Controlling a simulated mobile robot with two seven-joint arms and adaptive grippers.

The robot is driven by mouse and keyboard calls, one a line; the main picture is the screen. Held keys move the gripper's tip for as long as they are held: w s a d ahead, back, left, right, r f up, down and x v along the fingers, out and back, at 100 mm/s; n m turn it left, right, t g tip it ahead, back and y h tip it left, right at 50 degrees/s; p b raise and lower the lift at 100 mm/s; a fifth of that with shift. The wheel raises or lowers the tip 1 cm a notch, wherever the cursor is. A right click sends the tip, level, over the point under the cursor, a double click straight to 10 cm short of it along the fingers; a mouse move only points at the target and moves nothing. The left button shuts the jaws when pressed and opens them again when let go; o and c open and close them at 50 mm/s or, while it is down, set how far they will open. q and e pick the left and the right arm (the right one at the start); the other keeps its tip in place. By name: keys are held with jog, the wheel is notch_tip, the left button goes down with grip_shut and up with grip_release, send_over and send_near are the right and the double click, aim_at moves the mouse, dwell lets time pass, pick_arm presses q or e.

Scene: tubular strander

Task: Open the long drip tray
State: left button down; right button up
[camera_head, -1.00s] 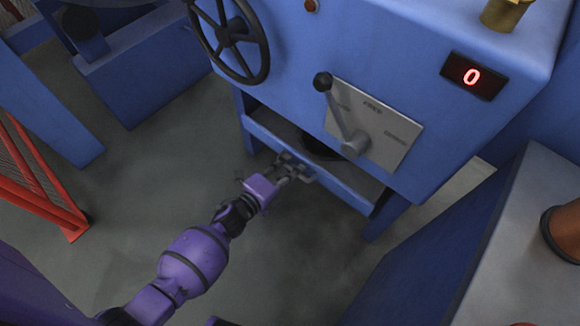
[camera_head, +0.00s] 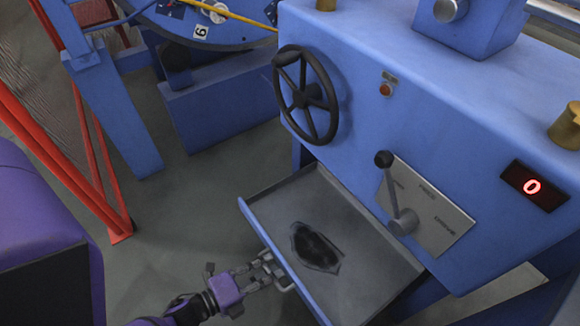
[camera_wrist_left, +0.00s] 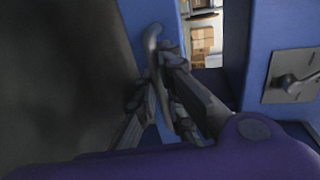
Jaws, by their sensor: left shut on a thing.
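The long drip tray (camera_head: 352,262) is pulled out from under the blue machine. It is a shallow grey tray with a blue front edge and a dark, irregular stain on its floor. My left gripper (camera_head: 268,272) is at the outer side of the tray's front, shut on the tray's handle (camera_head: 286,284). In the left wrist view the fingers (camera_wrist_left: 164,100) close around the curved grey handle (camera_wrist_left: 153,50), against the blue front panel. The tray's back end is hidden under the machine. My right gripper is not in view.
The blue machine housing (camera_head: 440,130) stands over the tray, with a black handwheel (camera_head: 307,95), a lever (camera_head: 391,190) and a red display (camera_head: 533,186). A red frame (camera_head: 75,150) stands at the left. The grey floor (camera_head: 200,215) left of the tray is clear.

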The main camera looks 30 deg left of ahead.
pick_arm(q)
jog(key=shift+f+v, duration=0.2)
jog(key=shift+v, duration=0.8)
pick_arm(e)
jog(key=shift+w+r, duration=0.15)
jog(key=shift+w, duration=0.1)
pick_arm(q)
jog(key=c, duration=2.1)
grip_release()
jog(key=v, duration=1.2)
jog(key=shift+s+a, duration=0.1)
jog(key=shift+s, duration=0.05)
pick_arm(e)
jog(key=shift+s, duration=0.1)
pick_arm(q)
jog(key=shift+f, duration=0.1)
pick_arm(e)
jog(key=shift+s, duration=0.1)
